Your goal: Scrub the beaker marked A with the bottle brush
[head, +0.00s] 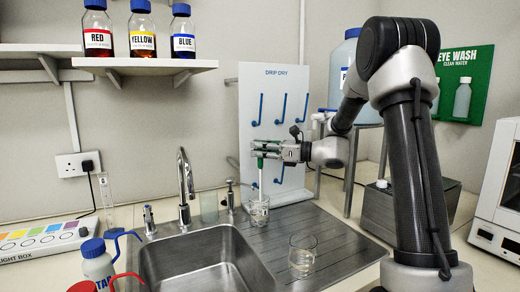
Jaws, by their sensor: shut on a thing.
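My gripper (264,150) is shut on the bottle brush, in front of the drip-dry board. The brush (261,178) hangs upright below the fingers, with a green part at the jaws and a pale shaft. Its lower end reaches down to a clear glass beaker (259,216) behind the sink's right corner; it looks to be inside the mouth, but the bristles are hard to make out. A second clear beaker (302,262) stands on the ribbed drainboard, apart from the brush. I cannot read which beaker is marked A.
The steel sink (160,262) with its tap (184,185) lies left of the beakers. The drip-dry board (246,90) with blue pegs stands behind my gripper. Wash bottles (98,264) stand at the front left. The drainboard (335,240) is clear to the right.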

